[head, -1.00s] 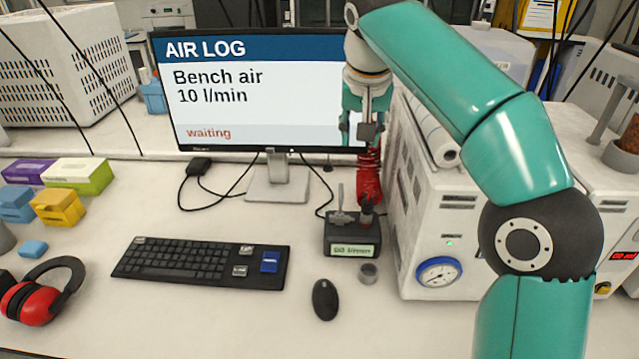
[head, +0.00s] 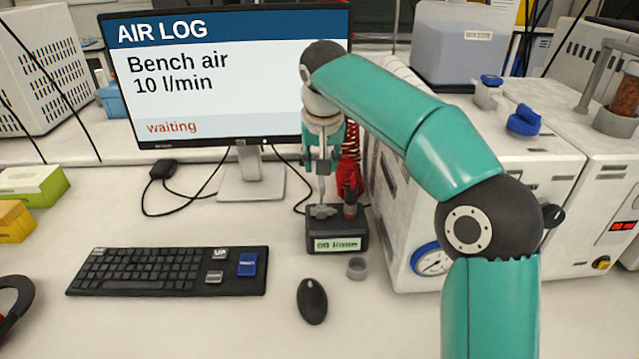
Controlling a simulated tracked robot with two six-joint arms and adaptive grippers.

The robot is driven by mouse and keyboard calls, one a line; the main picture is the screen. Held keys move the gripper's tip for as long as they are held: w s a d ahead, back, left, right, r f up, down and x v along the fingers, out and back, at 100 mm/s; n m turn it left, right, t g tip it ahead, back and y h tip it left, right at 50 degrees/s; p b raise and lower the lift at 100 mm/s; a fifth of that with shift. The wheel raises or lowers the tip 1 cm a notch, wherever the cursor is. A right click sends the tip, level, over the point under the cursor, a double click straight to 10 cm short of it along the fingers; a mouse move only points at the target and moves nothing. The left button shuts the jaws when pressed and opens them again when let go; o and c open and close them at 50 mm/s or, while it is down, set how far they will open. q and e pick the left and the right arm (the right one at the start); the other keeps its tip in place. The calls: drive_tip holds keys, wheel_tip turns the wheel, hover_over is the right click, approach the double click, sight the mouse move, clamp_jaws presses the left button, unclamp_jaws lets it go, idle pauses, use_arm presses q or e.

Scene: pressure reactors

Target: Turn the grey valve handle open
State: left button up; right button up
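The grey valve handle (head: 321,188) stands upright on a small dark block (head: 336,226) with a lit display on the bench, in front of the monitor. The display text is too blurred to read surely. A red coiled hose (head: 350,165) rises from a fitting at the block's right. My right gripper (head: 322,167) points down right over the handle. Its fingers look apart, one on each side of the handle's upper end; contact cannot be made out. My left gripper is not in view.
The monitor (head: 215,75) reads "Bench air 10 l/min" and "waiting". A white reactor cabinet (head: 400,215) with a blue-rimmed gauge stands close on the right.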

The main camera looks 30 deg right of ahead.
sight(321, 179)
drive_tip(key=x, duration=0.6)
drive_tip(key=shift+w+d+f, duration=0.15)
drive_tip(key=shift+f, duration=0.15)
